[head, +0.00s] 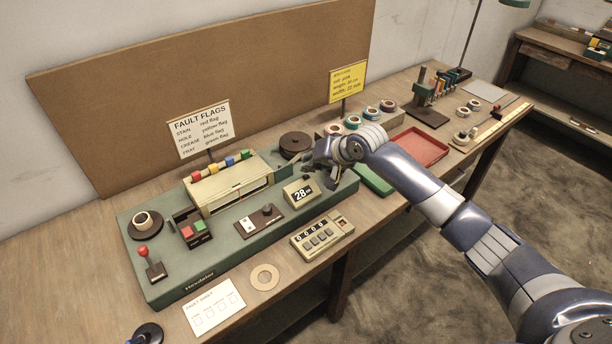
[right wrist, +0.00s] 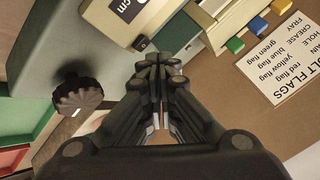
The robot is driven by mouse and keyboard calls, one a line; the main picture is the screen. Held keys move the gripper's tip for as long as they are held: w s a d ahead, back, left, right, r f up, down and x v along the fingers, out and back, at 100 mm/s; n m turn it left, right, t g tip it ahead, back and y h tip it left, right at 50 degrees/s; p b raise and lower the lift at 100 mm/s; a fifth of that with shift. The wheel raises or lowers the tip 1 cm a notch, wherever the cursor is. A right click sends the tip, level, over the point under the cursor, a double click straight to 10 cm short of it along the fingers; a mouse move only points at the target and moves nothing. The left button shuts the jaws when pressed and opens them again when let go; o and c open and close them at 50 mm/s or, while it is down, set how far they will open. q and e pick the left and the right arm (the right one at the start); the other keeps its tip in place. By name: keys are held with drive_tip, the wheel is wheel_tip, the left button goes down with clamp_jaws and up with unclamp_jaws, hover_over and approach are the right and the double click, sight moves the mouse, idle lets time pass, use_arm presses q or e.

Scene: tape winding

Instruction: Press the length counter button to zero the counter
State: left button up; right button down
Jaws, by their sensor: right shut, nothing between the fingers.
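A cream counter showing "28" (head: 298,193) sits on the right part of the green machine bed. In the right wrist view it shows "cm" on its face (right wrist: 127,10), and a small dark button (right wrist: 141,45) sits at its near corner. My right gripper (head: 331,181) is shut and empty, just right of this counter. In the right wrist view its fingertips (right wrist: 159,62) are beside the button, and I cannot tell whether they touch it. A dark rounded part at the bottom left edge of the head view may be my left gripper; its jaws are not visible.
A ribbed dark knob (right wrist: 78,93) stands left of the fingers in the wrist view. A keypad device (head: 322,237) lies in front of the counter. A dark disc (head: 294,145) is behind it. A red tray (head: 417,146) lies to the right.

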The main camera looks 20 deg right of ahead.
sight(309, 177)
drive_tip(key=shift+f, duration=0.3)
drive_tip(key=shift+f, duration=0.55)
idle(0.7)
drive_tip(key=shift+r+p, duration=0.9)
drive_tip(key=shift+p, duration=0.35)
wheel_tip(309, 177, up, 5)
drive_tip(key=p, duration=0.5)
